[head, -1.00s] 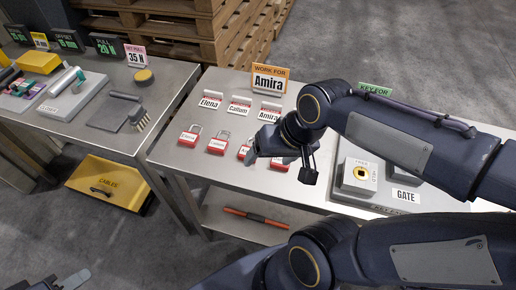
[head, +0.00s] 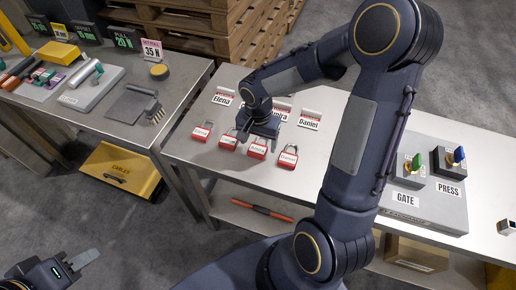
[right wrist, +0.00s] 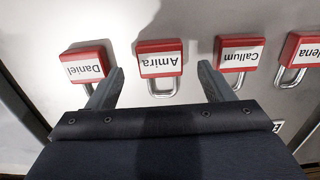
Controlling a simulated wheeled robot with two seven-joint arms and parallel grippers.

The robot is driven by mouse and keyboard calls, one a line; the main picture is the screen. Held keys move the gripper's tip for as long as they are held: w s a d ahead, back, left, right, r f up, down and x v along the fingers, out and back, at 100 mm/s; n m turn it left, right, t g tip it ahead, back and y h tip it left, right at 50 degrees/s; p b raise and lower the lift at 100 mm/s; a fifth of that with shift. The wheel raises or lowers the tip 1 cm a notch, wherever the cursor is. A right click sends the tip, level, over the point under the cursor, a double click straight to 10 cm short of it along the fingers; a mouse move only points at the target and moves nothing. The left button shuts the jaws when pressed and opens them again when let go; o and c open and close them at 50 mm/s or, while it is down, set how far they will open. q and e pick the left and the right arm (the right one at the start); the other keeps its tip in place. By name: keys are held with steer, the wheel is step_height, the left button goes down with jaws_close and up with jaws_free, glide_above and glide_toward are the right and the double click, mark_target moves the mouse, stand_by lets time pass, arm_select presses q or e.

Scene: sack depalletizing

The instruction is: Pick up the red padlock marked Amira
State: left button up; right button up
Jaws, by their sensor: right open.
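The red padlock marked Amira (head: 257,148) lies on the metal table in a row with padlocks marked Elena (head: 202,131), Callum (head: 229,142) and Daniel (head: 288,156). In the right wrist view the Amira padlock (right wrist: 160,57) lies just beyond my fingertips, its shackle pointing toward the gripper. My right gripper (right wrist: 160,82) is open and empty, with one finger on each side of that shackle's line. In the head view my right gripper (head: 258,135) is over the row and partly hides it. My left gripper (head: 80,268) is at the lower left, partly cut off, away from the table.
The Callum padlock (right wrist: 238,55) and Daniel padlock (right wrist: 88,64) lie close on either side of the fingers. Name cards such as Daniel (head: 309,120) stand behind the row. A grey box marked GATE (head: 405,198) is at the right, partly behind my right arm.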

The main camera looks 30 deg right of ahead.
mark_target(260, 145)
step_height(260, 145, down, 2)
steer(key=shift+f, duration=0.2)
steer(key=c, duration=1.1)
steer(key=shift+c, duration=0.2)
